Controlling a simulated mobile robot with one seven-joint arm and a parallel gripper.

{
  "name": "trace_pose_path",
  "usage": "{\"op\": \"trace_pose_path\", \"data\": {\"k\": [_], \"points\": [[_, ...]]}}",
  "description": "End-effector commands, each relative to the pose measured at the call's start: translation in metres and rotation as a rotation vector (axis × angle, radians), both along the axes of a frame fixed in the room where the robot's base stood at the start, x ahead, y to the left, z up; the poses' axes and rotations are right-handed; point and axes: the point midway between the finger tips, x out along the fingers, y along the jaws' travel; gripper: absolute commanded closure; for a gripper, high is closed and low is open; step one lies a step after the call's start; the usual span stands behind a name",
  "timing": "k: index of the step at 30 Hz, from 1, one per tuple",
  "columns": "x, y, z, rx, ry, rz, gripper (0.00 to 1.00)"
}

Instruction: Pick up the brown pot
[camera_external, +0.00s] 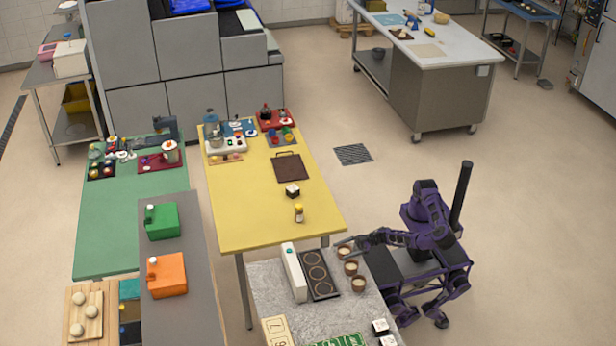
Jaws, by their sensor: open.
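Three small brown pots with pale contents stand in a row near the right edge of the grey speckled counter (262,300): a far pot (344,252), a middle pot (351,269) and a near pot (359,285). I cannot tell which one the task means. My gripper (341,244) is at the far end of the row, close to or above the far pot. It is open. It is too small in view to tell whether it touches that pot.
A dark hob with round rings (318,273) and a white upright box (294,272) stand left of the pots. White-and-black blocks (381,327) lie nearer. The yellow table (245,220) adjoins the counter's far side.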

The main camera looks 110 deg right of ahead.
Motion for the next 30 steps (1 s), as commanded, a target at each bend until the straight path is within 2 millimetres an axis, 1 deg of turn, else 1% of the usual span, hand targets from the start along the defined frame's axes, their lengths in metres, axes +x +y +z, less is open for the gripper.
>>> {"op": "trace_pose_path", "data": {"k": [1, 2, 6, 11, 12, 15, 23, 26, 30], "points": [[0.0, 0.0, 0.0, 0.0, 0.0, 0.0, 0.0], [0.0, 0.0, 0.0, 0.0, 0.0, 0.0, 0.05], [0.0, 0.0, 0.0, 0.0, 0.0, 0.0, 0.31], [-0.001, 0.0, 0.0, 0.0, 0.0, 0.0, 0.59], [-0.001, 0.0, 0.0, 0.0, 0.001, 0.0, 0.67], [-0.001, 0.0, 0.0, 0.0, -0.001, 0.0, 0.82], [-0.001, 0.0, 0.002, 0.0, 0.0, 0.0, 0.82], [0.0, 0.0, 0.008, 0.0, -0.001, 0.0, 0.82], [0.0, 0.0, 0.025, 0.003, -0.002, 0.0, 0.82]]}}
